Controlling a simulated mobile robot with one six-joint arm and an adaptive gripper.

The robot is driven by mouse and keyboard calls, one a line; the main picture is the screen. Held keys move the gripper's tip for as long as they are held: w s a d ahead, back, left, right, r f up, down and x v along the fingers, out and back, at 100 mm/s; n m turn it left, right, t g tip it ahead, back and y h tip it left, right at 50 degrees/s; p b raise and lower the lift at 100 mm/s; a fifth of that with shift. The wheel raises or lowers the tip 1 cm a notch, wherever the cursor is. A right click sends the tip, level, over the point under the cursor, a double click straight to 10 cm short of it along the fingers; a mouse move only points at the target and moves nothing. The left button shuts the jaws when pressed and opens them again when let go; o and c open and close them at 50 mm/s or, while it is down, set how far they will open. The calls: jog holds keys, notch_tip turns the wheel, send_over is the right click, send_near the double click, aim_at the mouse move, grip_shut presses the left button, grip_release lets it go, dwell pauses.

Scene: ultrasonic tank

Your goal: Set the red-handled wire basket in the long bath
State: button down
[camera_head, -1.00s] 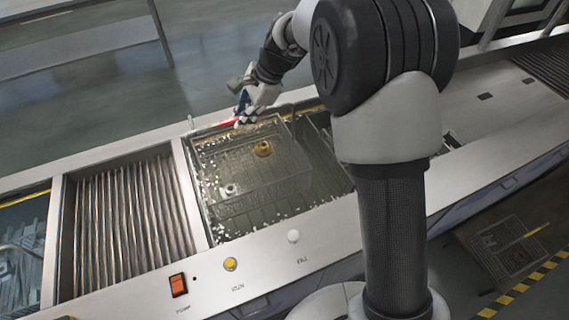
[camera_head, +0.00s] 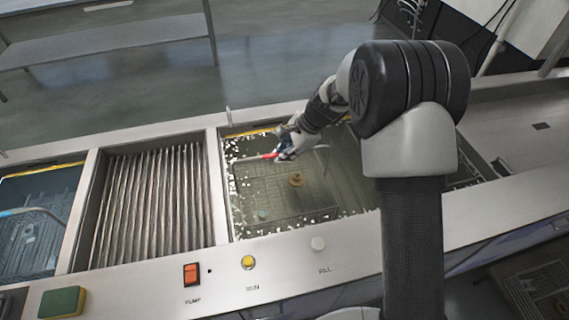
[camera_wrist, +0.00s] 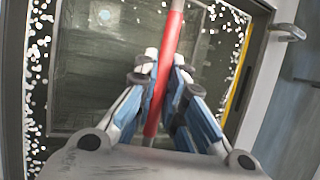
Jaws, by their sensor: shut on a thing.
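The wire basket (camera_head: 262,190) sits low in the liquid of the long bath (camera_head: 219,170), near its left side, with its red handle (camera_head: 270,156) at the far side. A brass-coloured round part (camera_head: 296,179) and a small greenish part (camera_head: 263,215) lie in the basket. My gripper (camera_head: 284,152) is over the bath's far part and is shut on the red handle. The wrist view shows the red handle (camera_wrist: 172,45) between the blue-padded fingers of my gripper (camera_wrist: 164,85). Whether the basket touches the bath's floor cannot be told.
A ribbed bay (camera_head: 150,200) lies left of the bath, and another tank with a blue-handled basket (camera_head: 30,235) is at the far left. The front panel carries an orange switch (camera_head: 191,273), a yellow button (camera_head: 248,262) and a white button (camera_head: 318,243). A green-and-yellow block (camera_head: 62,302) is at front left.

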notch_tip(320, 180, down, 4)
jog(key=shift+r+b, duration=0.1)
jog(key=shift+b, duration=0.55)
jog(key=c, duration=1.7)
grip_release()
